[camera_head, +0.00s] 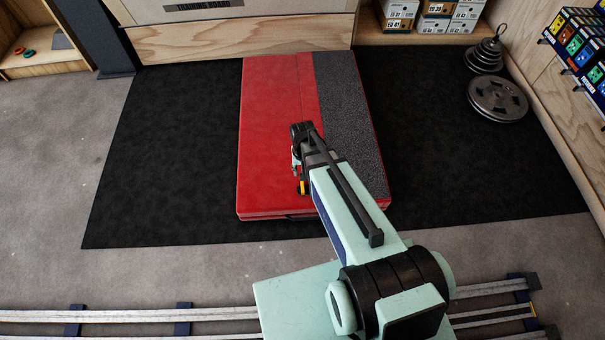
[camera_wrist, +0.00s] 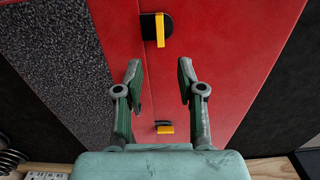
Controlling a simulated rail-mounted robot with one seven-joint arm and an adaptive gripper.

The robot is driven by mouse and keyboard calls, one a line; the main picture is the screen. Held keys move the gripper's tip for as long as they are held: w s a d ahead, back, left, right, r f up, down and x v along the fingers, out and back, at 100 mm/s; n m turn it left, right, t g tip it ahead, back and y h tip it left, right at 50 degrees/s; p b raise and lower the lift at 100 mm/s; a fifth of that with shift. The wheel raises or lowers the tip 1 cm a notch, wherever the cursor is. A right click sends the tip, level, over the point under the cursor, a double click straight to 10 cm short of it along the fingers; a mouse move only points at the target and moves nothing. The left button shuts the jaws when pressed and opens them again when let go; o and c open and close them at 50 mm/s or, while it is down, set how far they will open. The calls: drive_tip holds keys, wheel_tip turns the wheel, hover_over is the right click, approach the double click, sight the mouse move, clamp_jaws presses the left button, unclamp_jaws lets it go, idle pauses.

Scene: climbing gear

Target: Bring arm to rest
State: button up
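My arm reaches out over a red crash pad (camera_head: 266,130) with a speckled grey strip (camera_head: 342,100) along its right side. My gripper (camera_wrist: 160,72) is open and empty above the pad, its two green-grey fingers apart in the wrist view. In that view the red surface (camera_wrist: 240,60) carries a black buckle with a yellow tab (camera_wrist: 160,30) beyond the fingertips. A second yellow-tabbed buckle (camera_wrist: 165,128) shows between the fingers, lower in the picture. Both look apart from the fingers. In the head view my wrist hides most of my gripper.
The pad lies on a black mat (camera_head: 180,150). Shoe boxes (camera_head: 436,8) sit on a shelf at the back, and colourful boxes (camera_head: 580,50) at upper right. My rail runs along the front.

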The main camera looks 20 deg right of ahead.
drive_tip(key=shift+s+r, duration=0.1)
idle(0.4)
drive_tip(key=s+f+n+g, duration=0.15)
drive_tip(key=s+g, duration=1.05)
drive_tip(key=s, duration=2.8)
drive_tip(key=w+r+t+p, duration=0.2)
drive_tip(key=r+p, duration=0.6)
drive_tip(key=p, duration=0.4)
drive_tip(key=w+r+t+p, duration=0.3)
drive_tip(key=r+p, duration=0.5)
drive_tip(key=p, duration=0.5)
drive_tip(key=shift+w+r+n, duration=0.35)
drive_tip(key=shift+r+n, duration=0.05)
drive_tip(key=shift+n, duration=0.05)
